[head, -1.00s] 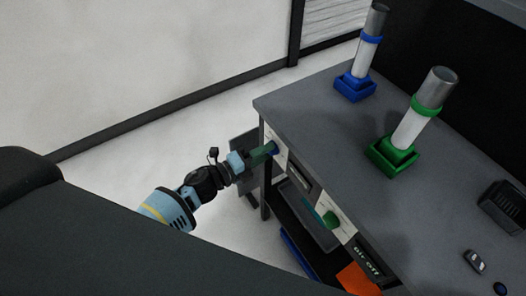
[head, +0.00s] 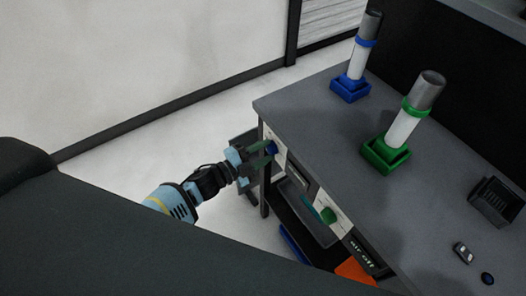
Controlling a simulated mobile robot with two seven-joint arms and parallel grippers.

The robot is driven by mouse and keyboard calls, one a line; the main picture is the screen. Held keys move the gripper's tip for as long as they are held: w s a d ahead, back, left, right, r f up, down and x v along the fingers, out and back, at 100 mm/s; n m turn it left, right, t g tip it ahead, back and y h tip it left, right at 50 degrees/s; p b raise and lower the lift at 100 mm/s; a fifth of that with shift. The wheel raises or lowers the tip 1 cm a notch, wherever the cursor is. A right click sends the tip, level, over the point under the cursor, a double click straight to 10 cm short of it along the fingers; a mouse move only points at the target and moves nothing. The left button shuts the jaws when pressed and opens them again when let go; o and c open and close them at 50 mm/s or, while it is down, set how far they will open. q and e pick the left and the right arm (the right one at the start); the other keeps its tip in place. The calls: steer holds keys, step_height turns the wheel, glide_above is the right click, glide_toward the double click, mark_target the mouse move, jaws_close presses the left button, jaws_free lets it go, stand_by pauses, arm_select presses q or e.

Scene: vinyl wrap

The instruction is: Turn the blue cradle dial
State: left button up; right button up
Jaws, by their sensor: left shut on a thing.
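The blue cradle dial (head: 271,148) is a small knob on a pale panel on the table's front edge. My left gripper (head: 265,154) is at this dial, with its two greenish fingers on either side of it, shut on it. The fingers partly hide the dial, so its exact angle cannot be told. The blue cradle (head: 350,91) stands on the tabletop and holds a white and grey tube (head: 361,52), tilted. My right gripper is not in view.
A green cradle (head: 385,154) holds a similar tilted tube (head: 405,125). A green dial (head: 327,215) sits on another front panel. A black tray (head: 497,203) and small dark items lie on the right. The middle of the grey tabletop (head: 320,115) is clear.

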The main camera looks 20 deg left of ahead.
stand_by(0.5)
arm_select(q)
steer(key=o, duration=1)
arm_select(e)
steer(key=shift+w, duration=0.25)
arm_select(q)
steer(key=v, duration=0.7)
steer(key=shift+s+a, duration=0.25)
steer(key=shift+s, duration=0.1)
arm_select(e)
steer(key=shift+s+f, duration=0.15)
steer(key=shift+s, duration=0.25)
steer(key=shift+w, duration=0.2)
